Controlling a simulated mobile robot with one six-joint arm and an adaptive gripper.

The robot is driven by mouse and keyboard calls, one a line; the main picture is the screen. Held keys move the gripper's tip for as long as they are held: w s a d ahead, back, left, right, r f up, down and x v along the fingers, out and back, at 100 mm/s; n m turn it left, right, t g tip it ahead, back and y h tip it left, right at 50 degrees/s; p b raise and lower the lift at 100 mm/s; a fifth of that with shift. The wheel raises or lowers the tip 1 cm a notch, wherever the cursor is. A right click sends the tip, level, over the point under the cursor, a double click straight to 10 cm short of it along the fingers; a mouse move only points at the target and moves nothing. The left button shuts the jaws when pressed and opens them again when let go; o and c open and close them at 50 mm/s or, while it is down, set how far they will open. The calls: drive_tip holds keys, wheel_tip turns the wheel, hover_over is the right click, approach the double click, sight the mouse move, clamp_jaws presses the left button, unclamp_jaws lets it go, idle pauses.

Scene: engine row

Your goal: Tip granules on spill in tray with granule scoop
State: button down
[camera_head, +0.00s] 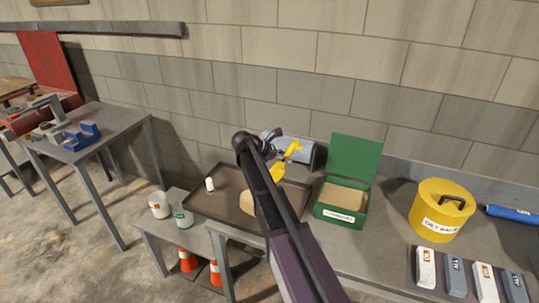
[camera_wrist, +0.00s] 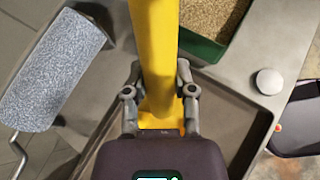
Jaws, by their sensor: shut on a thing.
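My gripper (camera_head: 275,145) is shut on the yellow handle of the granule scoop (camera_head: 286,158), held up above the back of the tray area. In the wrist view the yellow scoop (camera_wrist: 155,50) runs up from between my fingers (camera_wrist: 160,100); its bowl is out of that view. The dark tray (camera_head: 215,222) lies on the bench, partly hidden by my arm. A tan patch (camera_head: 247,203) shows in it beside my arm; I cannot tell whether it is spill or granules. The green granule box (camera_head: 340,217) stands open to the right, with tan granules inside.
A small white bottle (camera_head: 210,185) stands at the tray's left. A grey roll (camera_wrist: 55,70) lies near the scoop. A yellow lidded bin (camera_head: 436,222) and several packs (camera_head: 455,278) stand right. Two tins (camera_head: 159,205) stand left on a lower surface. A wall runs behind.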

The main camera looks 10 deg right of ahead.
drive_tip(key=s+d+m+y+p, duration=0.2)
drive_tip(key=s+d, duration=0.3)
drive_tip(key=d, duration=0.5)
drive_tip(key=s+d+m+y+p, duration=0.2)
drive_tip(key=s+d, duration=0.4)
drive_tip(key=d, duration=0.4)
drive_tip(key=s+d+m+y+p, duration=0.1)
drive_tip(key=s+d+y+p, duration=0.2)
drive_tip(key=s+d, duration=0.3)
drive_tip(key=d+y, duration=0.1)
drive_tip(key=d, duration=0.3)
drive_tip(key=shift+f+m+y, duration=0.3)
drive_tip(key=shift+f+m, duration=0.05)
drive_tip(key=shift+m, duration=0.05)
drive_tip(key=shift+w+f, duration=0.1)
drive_tip(key=shift+w+a+f+g+h+b, duration=0.2)
drive_tip(key=shift+a+f+g+h+b, duration=0.25)
drive_tip(key=shift+f+b, duration=0.9)
drive_tip(key=shift+w+a+f+g+h+b, duration=0.1)
drive_tip(key=shift+w+f+g+h+b, duration=0.15)
drive_tip(key=shift+f+h+b, duration=1)
drive_tip(key=shift+w+a+f+g+y+b, duration=0.1)
drive_tip(key=shift+w+a+f+g+b, duration=0.15)
drive_tip(key=shift+f+b, duration=1.15)
drive_tip(key=shift+s+r+b, duration=0.1)
drive_tip(key=shift+r+b, duration=0.1)
drive_tip(key=shift+b, duration=0.7)
drive_tip(key=shift+r, duration=0.2)
